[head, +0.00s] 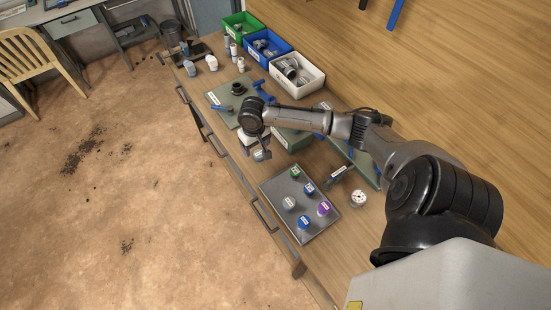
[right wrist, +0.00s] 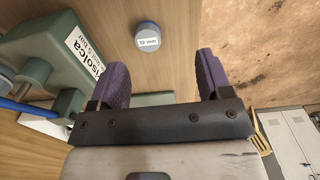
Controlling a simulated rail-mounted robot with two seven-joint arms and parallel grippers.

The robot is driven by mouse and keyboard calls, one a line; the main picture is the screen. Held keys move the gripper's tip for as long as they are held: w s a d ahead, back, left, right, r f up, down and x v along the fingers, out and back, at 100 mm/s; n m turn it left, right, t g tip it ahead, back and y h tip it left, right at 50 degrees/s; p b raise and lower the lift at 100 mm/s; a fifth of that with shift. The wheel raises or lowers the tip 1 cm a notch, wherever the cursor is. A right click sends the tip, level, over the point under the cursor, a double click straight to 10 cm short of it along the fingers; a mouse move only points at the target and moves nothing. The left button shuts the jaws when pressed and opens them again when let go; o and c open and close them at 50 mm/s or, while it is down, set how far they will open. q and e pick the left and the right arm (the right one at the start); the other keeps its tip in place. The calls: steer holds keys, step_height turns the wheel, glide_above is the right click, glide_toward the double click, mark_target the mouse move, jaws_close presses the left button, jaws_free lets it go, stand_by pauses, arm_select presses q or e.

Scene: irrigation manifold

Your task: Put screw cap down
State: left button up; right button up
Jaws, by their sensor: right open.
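A small round screw cap (right wrist: 147,38) with a blue-grey edge and a white label reading 32 mm stands on the wooden bench top in the right wrist view. My right gripper (right wrist: 166,75) is open, with its purple-padded fingers apart and nothing between them. The cap is beyond the fingertips, apart from them. In the head view my right gripper (head: 262,154) hangs low over the bench, beside the green box. The cap under it cannot be made out there. My left gripper is not in view.
A dark tray (head: 318,226) holds several coloured caps. A green labelled housing (right wrist: 38,62) stands close to the gripper. Green (head: 228,32), blue (head: 250,53) and white bins (head: 313,83) stand along the back. The bench's front edge is close to the gripper.

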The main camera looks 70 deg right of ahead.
steer(key=s+a+f+n, duration=0.2)
steer(key=s+a+f, duration=0.1)
steer(key=a, duration=0.3)
steer(key=s+a+f+n, duration=0.2)
steer(key=s+a+f, duration=0.1)
steer(key=a, duration=0.4)
steer(key=s+a+r+n+t, duration=0.1)
steer(key=s+a+r+n, duration=0.1)
steer(key=s+a, duration=0.4)
steer(key=s+a+r+n+t, duration=0.2)
steer(key=s+a, duration=0.4)
steer(key=s, duration=0.3)
steer(key=shift+a+r+t, duration=0.15)
steer(key=shift+r+t, duration=0.15)
steer(key=shift+r, duration=0.5)
